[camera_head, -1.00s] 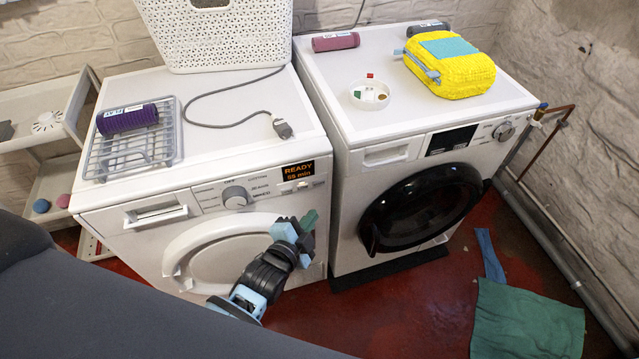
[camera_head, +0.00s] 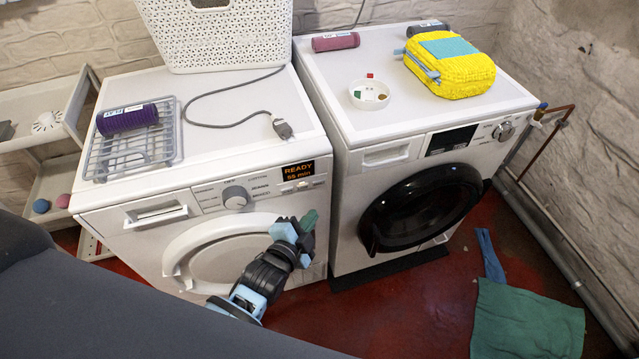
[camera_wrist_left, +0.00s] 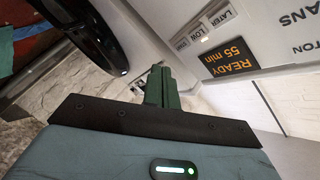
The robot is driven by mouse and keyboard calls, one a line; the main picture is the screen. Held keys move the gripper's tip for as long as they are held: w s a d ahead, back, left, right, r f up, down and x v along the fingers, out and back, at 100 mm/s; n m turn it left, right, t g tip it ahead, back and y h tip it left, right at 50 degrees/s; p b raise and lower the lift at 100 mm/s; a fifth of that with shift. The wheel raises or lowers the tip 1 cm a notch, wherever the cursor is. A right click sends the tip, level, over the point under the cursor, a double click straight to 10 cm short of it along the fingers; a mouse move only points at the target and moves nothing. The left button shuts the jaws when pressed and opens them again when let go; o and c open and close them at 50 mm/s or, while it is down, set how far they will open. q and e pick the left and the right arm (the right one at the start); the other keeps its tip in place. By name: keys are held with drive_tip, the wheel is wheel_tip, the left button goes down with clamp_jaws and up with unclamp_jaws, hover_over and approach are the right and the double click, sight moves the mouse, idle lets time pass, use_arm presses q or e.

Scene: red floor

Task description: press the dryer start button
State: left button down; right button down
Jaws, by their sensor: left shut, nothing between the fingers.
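The dryer (camera_head: 90,222) is the white machine on the left, with a round dial and an orange display (camera_head: 298,171) reading READY 55 min. A row of small buttons (camera_head: 303,187) sits just under the display. In the left wrist view the display (camera_wrist_left: 228,57) shows upside down, beside small labels reading START, LOW and LATER (camera_wrist_left: 218,18). My left gripper (camera_head: 309,219) is in front of the dryer's right front, below the display and buttons. Its green fingers (camera_wrist_left: 161,88) are shut and empty, apart from the panel in the wrist view. My right gripper is out of view.
A washing machine (camera_head: 345,215) with a black door stands to the right. A rack with a purple roll, a cable and a white basket (camera_head: 215,40) are on the dryer top. A green cloth (camera_head: 525,320) lies on the red floor at right.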

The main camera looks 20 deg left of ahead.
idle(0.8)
